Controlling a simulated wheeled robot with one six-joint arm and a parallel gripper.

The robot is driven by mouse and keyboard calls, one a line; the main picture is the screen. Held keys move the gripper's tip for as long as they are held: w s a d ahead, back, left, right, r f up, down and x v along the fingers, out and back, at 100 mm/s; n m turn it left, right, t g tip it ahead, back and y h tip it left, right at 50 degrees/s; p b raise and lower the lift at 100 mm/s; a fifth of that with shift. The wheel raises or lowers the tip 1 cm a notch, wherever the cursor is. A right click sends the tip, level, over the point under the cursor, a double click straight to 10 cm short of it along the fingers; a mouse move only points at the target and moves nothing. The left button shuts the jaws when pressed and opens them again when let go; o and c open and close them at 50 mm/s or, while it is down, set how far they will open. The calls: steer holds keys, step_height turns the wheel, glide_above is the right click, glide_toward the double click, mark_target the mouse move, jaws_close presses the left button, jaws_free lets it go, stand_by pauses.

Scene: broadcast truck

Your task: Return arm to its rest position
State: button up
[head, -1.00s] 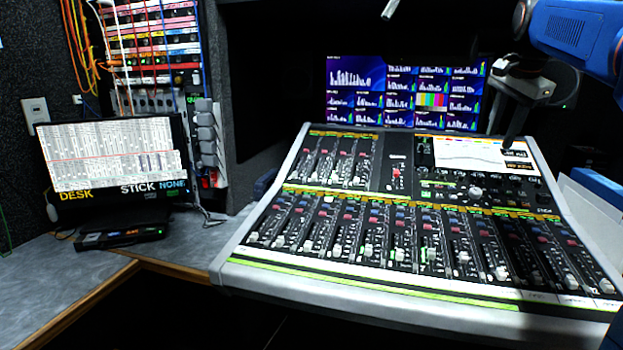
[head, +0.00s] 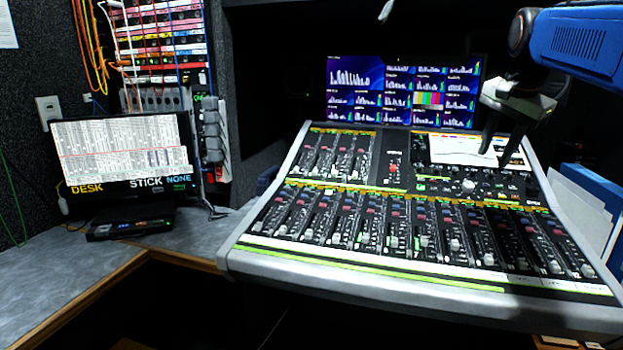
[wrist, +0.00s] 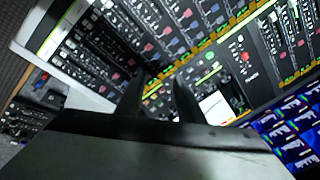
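My gripper (head: 496,156) hangs from the blue arm at the upper right of the head view, in front of the mixing console's screen (head: 450,152). Its two dark fingers stand apart with nothing between them. The wrist view shows the same two fingers (wrist: 158,82) spread and empty, with the console's faders and knobs behind them. I cannot tell the exact gap between the fingertips and the console.
The mixing console (head: 380,272) fills the middle and right. A monitor (head: 352,90) with level meters stands behind it. On the left, a small screen (head: 120,150) and a black box (head: 130,222) sit on the grey desk (head: 50,270). White and blue panels (head: 585,205) stand at the right.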

steer(key=s+a+f+n, duration=0.4)
steer(key=s+f, duration=0.5)
steer(key=f, duration=0.1)
steer(key=s+a+f+n, duration=0.4)
steer(key=s+f, duration=0.6)
steer(key=s+a+f+n+y, duration=0.1)
steer(key=s+a+f+n, duration=0.3)
steer(key=s+f, duration=0.5)
steer(key=shift+s+a+f+n, duration=0.15)
steer(key=shift+a+f+n, duration=0.25)
steer(key=shift+f, duration=0.35)
steer(key=shift+r, duration=0.1)
stand_by(0.6)
